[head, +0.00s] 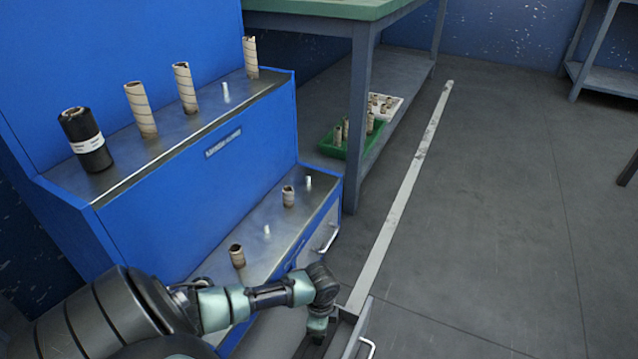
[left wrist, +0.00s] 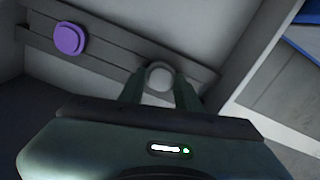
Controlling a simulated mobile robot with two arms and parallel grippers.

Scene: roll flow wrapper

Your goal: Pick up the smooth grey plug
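The smooth grey plug (left wrist: 159,78) is a round, pale disc on a grey rail inside the drawer in the left wrist view. My left gripper (left wrist: 160,88) has one finger on each side of it, and both fingers appear to touch its rim. The plug seems to be still at the rail; its underside is hidden. In the head view my left gripper (head: 317,338) reaches down into the open drawer, with its tips and the plug hidden. My right gripper is in neither view.
A purple plug (left wrist: 69,40) sits left on the rail. The open drawer (head: 360,330) surrounds my left gripper closely. Cardboard tubes (head: 140,110) and a black roll (head: 85,140) stand on the blue machine's ledges. A green tray (head: 329,147) lies under the table. The floor at right is clear.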

